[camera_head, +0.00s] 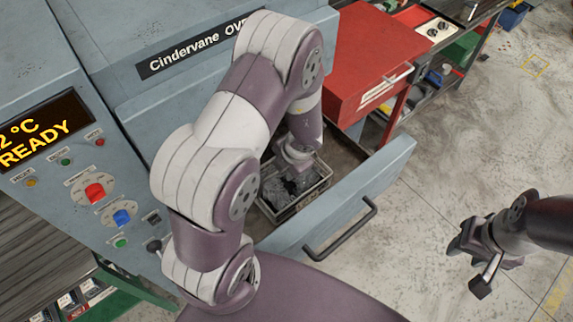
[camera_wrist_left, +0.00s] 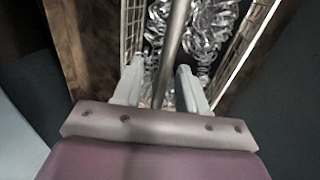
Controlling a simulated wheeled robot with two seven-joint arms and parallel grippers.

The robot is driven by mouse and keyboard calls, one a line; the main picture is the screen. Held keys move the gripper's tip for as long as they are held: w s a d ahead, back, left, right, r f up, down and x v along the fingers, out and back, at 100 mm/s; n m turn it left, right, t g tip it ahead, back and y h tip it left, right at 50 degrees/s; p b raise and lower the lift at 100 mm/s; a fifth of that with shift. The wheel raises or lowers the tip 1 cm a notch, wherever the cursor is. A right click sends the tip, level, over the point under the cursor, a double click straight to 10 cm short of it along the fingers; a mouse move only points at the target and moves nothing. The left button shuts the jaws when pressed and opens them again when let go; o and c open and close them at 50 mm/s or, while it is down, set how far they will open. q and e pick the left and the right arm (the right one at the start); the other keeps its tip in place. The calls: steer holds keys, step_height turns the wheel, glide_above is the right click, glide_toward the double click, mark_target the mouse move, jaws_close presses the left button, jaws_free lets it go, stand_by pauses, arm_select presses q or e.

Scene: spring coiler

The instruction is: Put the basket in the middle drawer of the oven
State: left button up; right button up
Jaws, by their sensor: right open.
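The wire basket (camera_head: 305,201), holding shiny coiled metal, sits inside the pulled-out drawer (camera_head: 385,172) of the blue-grey oven (camera_head: 105,40). Its mesh wall (camera_wrist_left: 132,28) shows in the left wrist view. I cannot tell whether it rests on the drawer floor. My left gripper (camera_wrist_left: 160,88) is down at the basket. Its fingers stand apart, with the round basket handle bar (camera_wrist_left: 176,45) between them and gaps beside it. In the head view the left arm hides the fingertips and part of the basket. My right gripper (camera_head: 472,262) is open and empty, right of the drawer above the floor.
The drawer has a dark bar handle (camera_head: 342,232) on its front. The oven control panel (camera_head: 75,165) reads READY at left. A red cabinet (camera_head: 370,65) stands behind the drawer, with a shelf unit beyond. The concrete floor (camera_head: 450,130) at right is mostly clear.

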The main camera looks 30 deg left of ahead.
mark_target(294, 185)
arm_select(q)
steer(key=shift+r, duration=0.3)
steer(key=w+d+r+m+t+h+p, duration=0.15)
steer(key=d+r+m, duration=0.25)
steer(key=r+m, duration=0.5)
steer(key=d+r+m+t+h+p, duration=0.2)
steer(key=d+r+m+h+p, duration=0.15)
steer(key=r+m, duration=0.5)
steer(key=s+a+r+m+g+y, duration=0.1)
steer(key=s+a+m+g, duration=0.1)
steer(key=s+m, duration=0.8)
steer(key=m+g, duration=0.1)
steer(key=m, duration=0.3)
steer(key=shift+y+b, duration=0.35)
steer(key=shift+y, duration=0.05)
steer(key=shift+s, duration=0.1)
